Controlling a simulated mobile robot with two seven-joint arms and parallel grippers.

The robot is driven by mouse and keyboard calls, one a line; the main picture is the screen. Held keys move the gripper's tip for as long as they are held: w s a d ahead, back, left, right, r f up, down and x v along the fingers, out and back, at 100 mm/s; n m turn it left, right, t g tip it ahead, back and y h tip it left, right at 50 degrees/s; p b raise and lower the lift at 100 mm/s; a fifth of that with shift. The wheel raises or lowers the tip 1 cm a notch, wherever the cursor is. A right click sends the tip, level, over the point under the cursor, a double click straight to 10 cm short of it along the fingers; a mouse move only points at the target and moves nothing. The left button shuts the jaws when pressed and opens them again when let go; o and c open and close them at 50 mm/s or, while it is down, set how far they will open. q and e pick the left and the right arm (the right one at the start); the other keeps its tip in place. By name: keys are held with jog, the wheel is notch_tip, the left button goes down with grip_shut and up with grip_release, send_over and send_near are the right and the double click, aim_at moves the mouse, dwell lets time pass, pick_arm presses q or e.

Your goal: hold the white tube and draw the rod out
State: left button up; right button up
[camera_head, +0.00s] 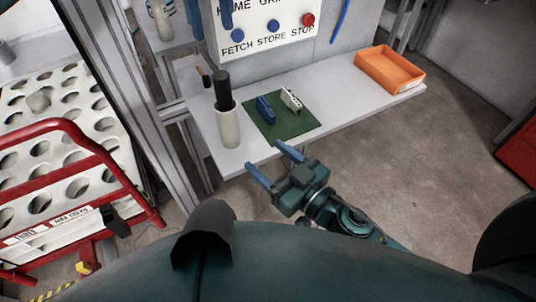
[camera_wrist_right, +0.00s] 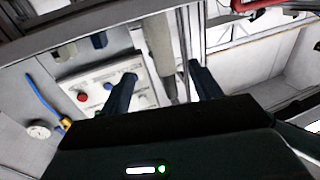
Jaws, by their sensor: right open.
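The white tube (camera_head: 228,127) stands upright near the left front of the pale bench, beside a green mat. The dark rod (camera_head: 222,88) sticks up out of its top. My right gripper (camera_head: 269,162) is in front of the bench edge, lower right of the tube and apart from it. Its two blue fingers are spread with nothing between them. In the right wrist view both fingers (camera_wrist_right: 163,88) show apart, with a pale upright tube-like thing seen beyond them; I cannot tell whether it is the same tube. My left gripper is not in view.
An orange tray (camera_head: 390,69) stands at the bench's right end. A button panel (camera_head: 266,30) rises behind. A red-railed rack (camera_head: 70,130) and metal posts are at left.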

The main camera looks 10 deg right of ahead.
aim_at(234, 129)
jog(key=x, duration=1.3)
jog(key=shift+w+a+r, duration=0.1)
jog(key=shift+r, duration=0.05)
jog(key=shift+c, duration=0.5)
